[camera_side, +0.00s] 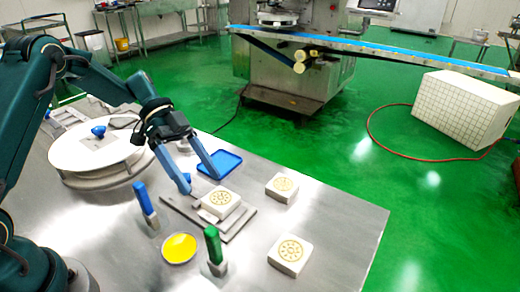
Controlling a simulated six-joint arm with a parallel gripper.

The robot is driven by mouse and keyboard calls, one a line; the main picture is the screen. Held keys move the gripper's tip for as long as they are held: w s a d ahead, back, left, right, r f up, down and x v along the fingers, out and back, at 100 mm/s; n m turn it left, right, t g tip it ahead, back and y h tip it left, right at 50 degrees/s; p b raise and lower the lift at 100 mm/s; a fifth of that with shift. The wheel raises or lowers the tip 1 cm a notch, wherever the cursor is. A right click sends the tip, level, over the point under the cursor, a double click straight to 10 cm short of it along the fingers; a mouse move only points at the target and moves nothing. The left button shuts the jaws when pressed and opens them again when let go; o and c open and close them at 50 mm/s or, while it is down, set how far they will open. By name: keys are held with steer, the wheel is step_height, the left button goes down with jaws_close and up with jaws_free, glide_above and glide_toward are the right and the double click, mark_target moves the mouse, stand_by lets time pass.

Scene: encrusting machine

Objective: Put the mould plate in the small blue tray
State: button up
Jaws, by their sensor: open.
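The small blue tray (219,164) lies flat and empty on the metal table, behind my gripper. A white square block with a round tan pattern (220,204) sits on a flat grey plate (240,222) at the middle of the table. I cannot tell which of these is the mould plate. My gripper (201,184) is open, its two blue fingers pointing down, with nothing seen between them. It is just behind and left of the patterned block, and its right finger overlaps the tray's near edge in the picture.
Two similar patterned blocks stand at right (282,188) and front right (289,254). A blue-handled tool (144,199), a green-handled tool (214,246) and a yellow dish (179,248) are in front. A white round turntable (72,152) is at left.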

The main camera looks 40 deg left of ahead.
steer(key=s+r+n+t+y, duration=0.7)
steer(key=s+n+y, duration=0.3)
steer(key=s+n, duration=0.4)
steer(key=shift+s+r, duration=0.2)
steer(key=shift+r, duration=0.35)
steer(key=shift+a, duration=0.1)
